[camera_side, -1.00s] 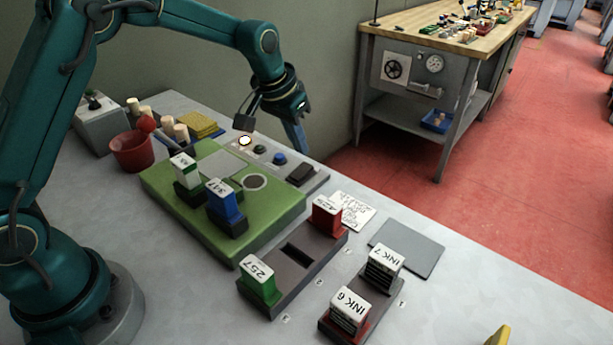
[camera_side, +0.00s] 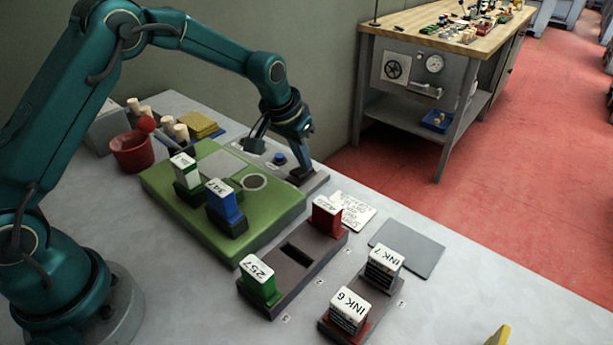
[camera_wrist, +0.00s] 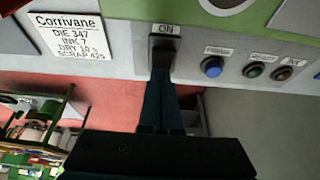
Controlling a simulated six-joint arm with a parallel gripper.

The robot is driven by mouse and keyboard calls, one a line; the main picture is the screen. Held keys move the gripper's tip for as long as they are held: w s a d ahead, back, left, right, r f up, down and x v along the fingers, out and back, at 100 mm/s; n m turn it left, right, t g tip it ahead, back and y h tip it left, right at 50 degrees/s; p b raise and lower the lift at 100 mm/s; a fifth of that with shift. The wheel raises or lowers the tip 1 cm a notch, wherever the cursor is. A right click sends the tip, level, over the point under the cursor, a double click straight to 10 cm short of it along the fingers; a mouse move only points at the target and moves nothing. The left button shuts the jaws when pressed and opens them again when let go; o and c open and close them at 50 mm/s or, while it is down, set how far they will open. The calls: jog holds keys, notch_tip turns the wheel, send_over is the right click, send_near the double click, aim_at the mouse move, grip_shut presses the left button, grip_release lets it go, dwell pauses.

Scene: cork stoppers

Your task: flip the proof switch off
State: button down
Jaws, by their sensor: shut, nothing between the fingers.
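The dark proof switch (camera_wrist: 163,50) sits on the grey control strip, with an "ON" label (camera_wrist: 166,29) beside it in the wrist view. In the side view the switch (camera_side: 300,179) is mostly covered by my fingers. My gripper (camera_side: 303,172) is shut and empty, pointing down with its tips at the switch. In the wrist view the closed fingertips (camera_wrist: 161,73) overlap the switch's near edge; I cannot tell if they press on it. The rocker's tilt is not clear.
A blue button (camera_wrist: 212,67) and two darker round fittings line the strip beside the switch. The green press bed (camera_side: 175,215) holds a green stamp and a blue stamp (camera_side: 226,205). A printed card (camera_wrist: 70,37) lies on the other side of the switch.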

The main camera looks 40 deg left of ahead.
jog(key=shift+s, duration=0.15)
jog(key=shift+s+f, duration=0.15)
jog(key=shift+s, duration=0.7)
jog(key=w+v, duration=0.1)
jog(key=v, duration=1.3)
jog(key=shift+r, duration=0.25)
jog(key=shift+s, duration=0.1)
